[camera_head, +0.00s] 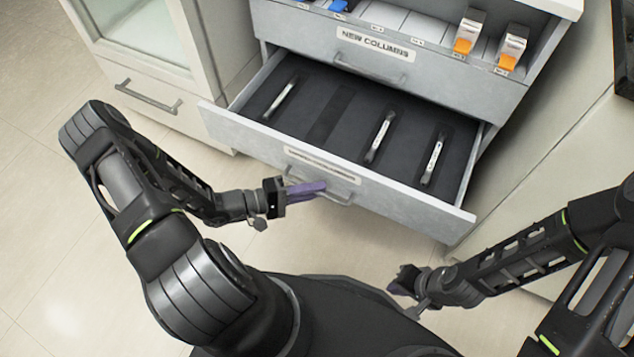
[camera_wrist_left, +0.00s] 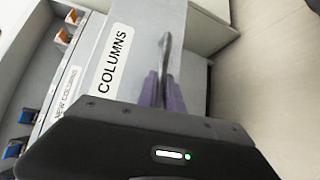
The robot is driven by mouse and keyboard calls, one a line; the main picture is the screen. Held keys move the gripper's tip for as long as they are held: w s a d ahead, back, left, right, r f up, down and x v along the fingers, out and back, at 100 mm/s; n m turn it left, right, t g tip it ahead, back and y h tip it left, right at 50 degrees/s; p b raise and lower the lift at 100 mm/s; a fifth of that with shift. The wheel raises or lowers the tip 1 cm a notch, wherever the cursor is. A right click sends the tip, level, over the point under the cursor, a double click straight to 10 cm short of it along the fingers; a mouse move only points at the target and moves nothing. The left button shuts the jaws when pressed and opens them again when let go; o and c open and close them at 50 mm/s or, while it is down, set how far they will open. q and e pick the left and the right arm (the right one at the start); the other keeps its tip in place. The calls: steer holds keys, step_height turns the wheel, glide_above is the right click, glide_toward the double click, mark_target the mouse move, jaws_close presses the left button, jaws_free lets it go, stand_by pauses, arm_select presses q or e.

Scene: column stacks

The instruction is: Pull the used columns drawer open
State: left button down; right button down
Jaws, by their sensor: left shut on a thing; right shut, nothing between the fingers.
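The used columns drawer (camera_head: 230,122) stands pulled out below the new columns drawer, and its dark lined inside shows. Several slim white columns (camera_head: 378,138) lie in slots in it. My left gripper (camera_head: 318,187) is at the drawer's front, with its purple fingers shut on the drawer handle (camera_head: 345,199). In the left wrist view the fingers (camera_wrist_left: 163,92) close around the grey handle bar (camera_wrist_left: 165,55), beside a label reading "COLUMNS" (camera_wrist_left: 113,62). My right gripper (camera_head: 402,280) is shut and empty, low and apart from the drawer at the right.
The new columns drawer (camera_head: 440,82) above holds orange-ended boxes (camera_head: 467,32) and a blue item. A cabinet (camera_head: 130,75) with a handle stands at the left. Bare floor (camera_head: 50,230) lies at the left, and a light cabinet side (camera_head: 570,140) at the right.

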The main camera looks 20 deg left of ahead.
arm_select(q)
steer(key=c, duration=1.8)
jaws_free()
steer(key=shift+o, duration=0.2)
steer(key=p+v, duration=0.1)
steer(key=v, duration=0.7)
